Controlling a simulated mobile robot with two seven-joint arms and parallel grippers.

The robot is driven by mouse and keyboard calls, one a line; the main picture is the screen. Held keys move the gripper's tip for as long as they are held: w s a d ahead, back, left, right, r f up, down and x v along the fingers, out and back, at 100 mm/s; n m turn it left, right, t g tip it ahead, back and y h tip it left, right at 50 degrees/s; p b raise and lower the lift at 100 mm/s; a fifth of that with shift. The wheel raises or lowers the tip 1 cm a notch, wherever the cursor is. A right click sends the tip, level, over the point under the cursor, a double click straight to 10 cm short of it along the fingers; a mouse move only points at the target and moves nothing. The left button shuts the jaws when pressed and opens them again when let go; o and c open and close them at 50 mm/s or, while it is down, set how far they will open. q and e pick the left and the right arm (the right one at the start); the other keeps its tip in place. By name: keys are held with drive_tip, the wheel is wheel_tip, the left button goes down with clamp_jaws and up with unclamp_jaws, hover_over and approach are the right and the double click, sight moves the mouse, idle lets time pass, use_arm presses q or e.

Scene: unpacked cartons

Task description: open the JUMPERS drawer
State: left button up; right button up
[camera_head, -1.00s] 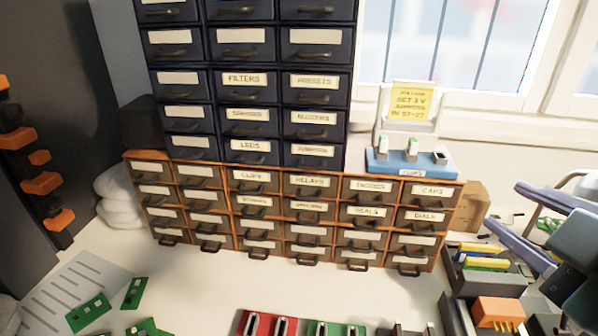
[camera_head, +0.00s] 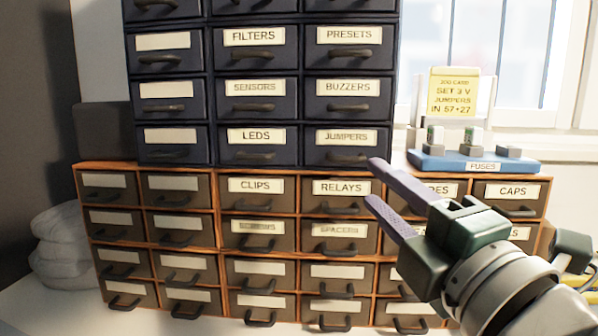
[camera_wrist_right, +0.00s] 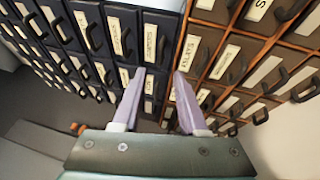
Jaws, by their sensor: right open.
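The JUMPERS drawer (camera_head: 347,148) is the dark drawer at the bottom right of the upper cabinet in the head view. It is shut flush, and its label and dark bar handle are visible. My right gripper (camera_head: 372,182) is open and empty, with its purple fingertips just right of and below that handle in the head view. No contact with the handle shows. The right wrist view shows both fingers (camera_wrist_right: 159,78) spread apart in front of the drawer fronts. Labels there are too small and tilted to read surely. My left gripper is not in view.
The orange-framed lower cabinet (camera_head: 222,238) has several handled drawers, including RELAYS (camera_head: 342,188) directly below. On its top right stands a blue FUSES tray (camera_head: 475,163) with a yellow job card (camera_head: 454,92) behind. White rolled cloths (camera_head: 62,250) lie at the left.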

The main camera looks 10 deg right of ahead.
sight(347, 161)
drive_tip(key=x, duration=0.7)
clamp_jaws()
idle(1.3)
